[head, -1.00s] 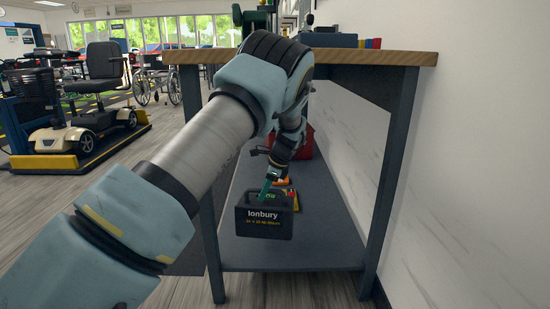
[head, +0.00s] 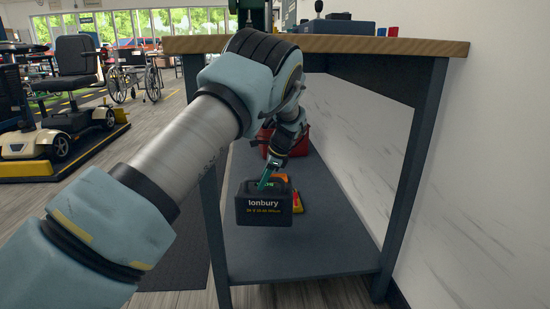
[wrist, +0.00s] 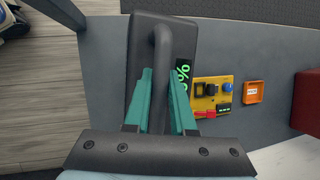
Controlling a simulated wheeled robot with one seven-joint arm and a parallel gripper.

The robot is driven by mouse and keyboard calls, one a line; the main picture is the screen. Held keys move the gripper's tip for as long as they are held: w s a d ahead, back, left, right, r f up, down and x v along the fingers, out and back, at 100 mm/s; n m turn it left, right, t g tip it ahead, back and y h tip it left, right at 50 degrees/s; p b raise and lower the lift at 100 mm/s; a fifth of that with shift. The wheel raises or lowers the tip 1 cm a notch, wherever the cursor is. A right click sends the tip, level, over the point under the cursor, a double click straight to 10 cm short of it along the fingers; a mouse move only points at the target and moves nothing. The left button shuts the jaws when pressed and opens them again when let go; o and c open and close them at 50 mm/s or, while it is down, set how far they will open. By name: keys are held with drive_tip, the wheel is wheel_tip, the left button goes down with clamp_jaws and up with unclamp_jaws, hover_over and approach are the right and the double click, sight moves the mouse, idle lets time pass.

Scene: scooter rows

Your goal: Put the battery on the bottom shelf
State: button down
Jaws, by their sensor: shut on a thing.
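The battery (head: 264,207) is a dark box labelled "Ionbury" with a top handle. My gripper (head: 268,181) is shut on its handle and holds it upright at the front part of the bottom shelf (head: 310,248). In the wrist view the green fingers of my gripper (wrist: 160,88) sit on both sides of the handle of the battery (wrist: 143,35), and a green display with a percent sign shows on its top. Whether the battery's underside touches the shelf or hangs just above it, I cannot tell.
A yellow device (wrist: 212,95) and an orange box (wrist: 253,92) lie on the shelf beyond the battery. A red box (head: 299,143) is farther back. A bench leg (head: 408,190) stands at the right front. The shelf's front right part is clear.

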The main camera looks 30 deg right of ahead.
sight(264, 205)
drive_tip(key=shift+r+n, duration=0.1)
drive_tip(key=shift+n, duration=0.5)
drive_tip(key=shift+f+b, duration=0.2)
drive_tip(key=shift+b, duration=0.1)
drive_tip(key=shift+d+f+b, duration=0.1)
drive_tip(key=shift+f+b, duration=1.75)
drive_tip(key=shift+f, duration=2.85)
drive_tip(key=c, duration=1.1)
unclamp_jaws()
drive_tip(key=shift+s+f, duration=0.15)
drive_tip(key=shift+f, duration=0.1)
drive_tip(key=shift+o, duration=1.8)
drive_tip(key=shift+r, duration=0.1)
